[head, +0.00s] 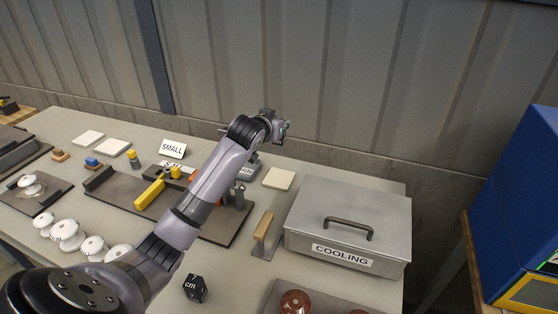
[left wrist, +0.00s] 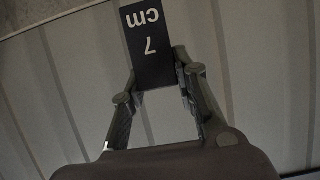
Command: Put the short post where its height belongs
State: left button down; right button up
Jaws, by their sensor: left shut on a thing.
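My left gripper (left wrist: 160,85) is shut on a black post (left wrist: 148,42) marked "7 cm" in white, seen upside down in the left wrist view. Only the wall shows behind it there. In the head view my left arm reaches over the table and its gripper (head: 281,133) is raised near the back wall; the held post cannot be made out there. Another black block (head: 195,288) marked "cm" stands on the table at the front; its number is not readable. My right gripper is not in view.
A dark tray (head: 222,232) with yellow pieces lies under my arm. A "SMALL" card (head: 173,149) stands behind it; other signs are partly hidden. A lidded grey "COOLING" box (head: 347,222) stands right. A wood-handled scraper (head: 263,233) and white insulators (head: 67,235) are on the table.

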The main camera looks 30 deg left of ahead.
pick_arm(q)
notch_tip(320, 180, down, 14)
jog(key=shift+r+p, duration=0.15)
jog(key=shift+p, duration=0.25)
jog(key=c, duration=1.3)
grip_release()
jog(key=shift+f, duration=0.2)
jog(key=shift+o, duration=0.3)
jog(key=shift+r, duration=0.15)
jog(key=shift+s, duration=0.1)
jog(key=v, duration=1.2)
